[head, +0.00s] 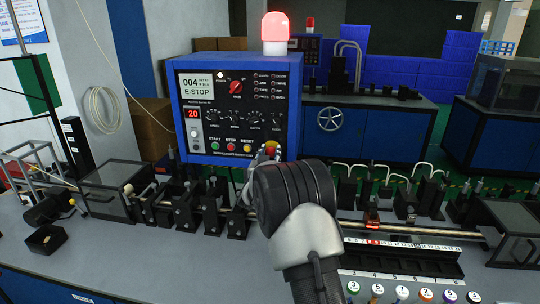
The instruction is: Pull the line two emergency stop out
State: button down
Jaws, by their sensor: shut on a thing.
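A blue control panel (232,110) stands behind the bench, its screen (197,85) reading E-STOP. A red emergency stop with some yellow around it (270,147) sits at the panel's lower right, mostly hidden behind my arm. My gripper (268,151) is at this button and shut on it; the fingers are largely hidden by my wrist. Whether the button is pushed in or out cannot be seen. A red lamp (275,28) on top of the panel is lit. Green, red and yellow push buttons (231,145) sit in a row left of my gripper.
A machine line with dark fixtures and a metal rod (385,229) runs across the bench on both sides of my arm. A small black box (46,239) lies at left. Coloured, numbered knobs (400,293) stand at front right. The bench at front left is clear.

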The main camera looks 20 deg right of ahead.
jog(key=shift+s+a+f+b, duration=0.15)
jog(key=shift+b, duration=0.2)
jog(key=shift+s+a, duration=0.25)
jog(key=shift+s, duration=0.1)
jog(key=c, duration=1.1)
grip_release()
jog(key=v, duration=1.2)
